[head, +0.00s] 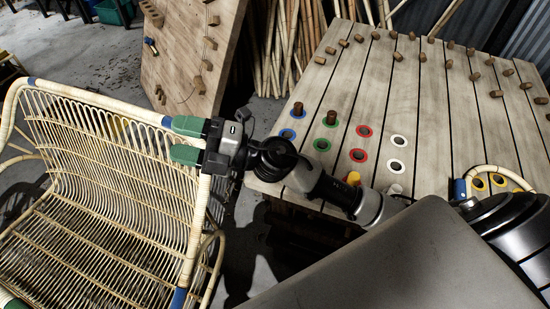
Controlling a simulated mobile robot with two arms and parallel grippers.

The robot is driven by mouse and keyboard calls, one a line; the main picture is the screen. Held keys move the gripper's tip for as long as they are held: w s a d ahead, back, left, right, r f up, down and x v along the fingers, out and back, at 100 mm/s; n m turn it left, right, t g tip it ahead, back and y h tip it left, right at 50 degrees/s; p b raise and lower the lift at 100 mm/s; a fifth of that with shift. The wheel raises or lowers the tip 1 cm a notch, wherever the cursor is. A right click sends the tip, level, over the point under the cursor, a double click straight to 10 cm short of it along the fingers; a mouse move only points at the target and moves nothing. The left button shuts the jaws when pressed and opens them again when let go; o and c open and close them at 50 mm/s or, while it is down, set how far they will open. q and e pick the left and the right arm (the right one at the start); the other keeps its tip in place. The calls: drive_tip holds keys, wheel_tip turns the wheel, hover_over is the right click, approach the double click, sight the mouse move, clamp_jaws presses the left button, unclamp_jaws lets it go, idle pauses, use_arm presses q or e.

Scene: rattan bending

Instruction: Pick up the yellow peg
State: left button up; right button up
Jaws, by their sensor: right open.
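The yellow peg (353,178) stands on the slatted wooden table, just below a red-ringed hole (358,155). My right forearm passes close in front of it and hides its lower part. My right gripper (187,141) is open and empty, with green fingers pointing left. It is over the top corner of the rattan chair, well to the left of the yellow peg.
The wooden table (390,95) has colour-ringed holes and several brown pegs (298,110). A pale peg (394,190) is beside my right arm. A rattan chair (110,165) fills the left. A pegged board (195,50) leans behind, near rattan poles (283,50).

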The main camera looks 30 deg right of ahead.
wheel_tip(320, 180, down, 8)
drive_tip(key=d+n+g+h, duration=0.1)
drive_tip(key=n+g+h, duration=0.5)
drive_tip(key=n+g, duration=0.4)
drive_tip(key=w+d+f+h, duration=0.1)
drive_tip(key=d+h, duration=0.3)
drive_tip(key=d, duration=0.2)
drive_tip(key=w+d+f+h, duration=0.1)
drive_tip(key=w+d+h, duration=0.1)
drive_tip(key=d+h, duration=0.2)
drive_tip(key=w+d+f+h, duration=0.1)
drive_tip(key=d+h, duration=0.3)
drive_tip(key=d, duration=0.5)
drive_tip(key=shift+w+d+f+m+g+h, duration=0.15)
drive_tip(key=shift+d+f+m+g+h, duration=0.15)
drive_tip(key=shift+d+m+g+h, duration=0.1)
wheel_tip(320, 180, down, 5)
drive_tip(key=shift+r, duration=0.15)
drive_tip(key=shift+w+a+f+p, duration=0.1)
drive_tip(key=shift+w+f+p, duration=0.1)
drive_tip(key=shift+f, duration=0.75)
drive_tip(key=shift+w+d+f+p, duration=0.1)
drive_tip(key=shift+w+f+p, duration=0.1)
drive_tip(key=shift+f, duration=0.8)
drive_tip(key=shift+w+a+f+p, duration=0.1)
drive_tip(key=shift+f+p, duration=0.1)
drive_tip(key=shift+f, duration=0.75)
drive_tip(key=c, duration=1)
drive_tip(key=shift+r, duration=0.15)
